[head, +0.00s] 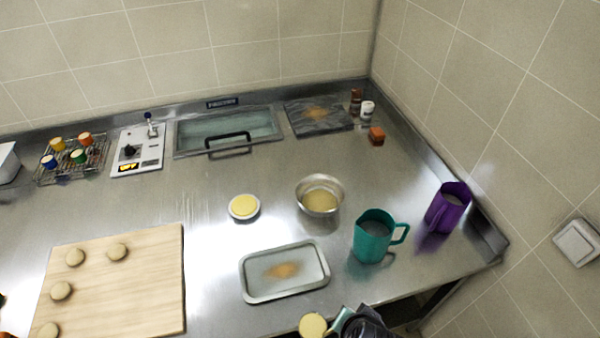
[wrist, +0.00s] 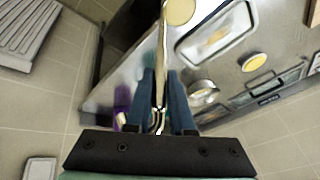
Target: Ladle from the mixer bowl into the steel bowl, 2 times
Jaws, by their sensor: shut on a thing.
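My gripper (head: 362,325) is at the bottom edge of the head view, in front of the counter. In the wrist view its two fingers (wrist: 161,100) are shut on the handle of a ladle (wrist: 162,55). The ladle's round cup (head: 313,325) shows pale yellow contents and is in front of the tray, apart from both bowls. A deep metal bowl (head: 320,195) with yellowish contents stands mid-counter. A small shallow round dish (head: 244,207) with yellow contents stands left of it. I cannot tell which is the mixer bowl and which the steel bowl.
A metal tray (head: 285,271) with an orange-brown patch lies between my gripper and the bowls. A teal pitcher (head: 372,237) and purple pitcher (head: 449,207) stand at right. A wooden board (head: 120,275) with dough rounds is at left. Counter behind the dish is clear.

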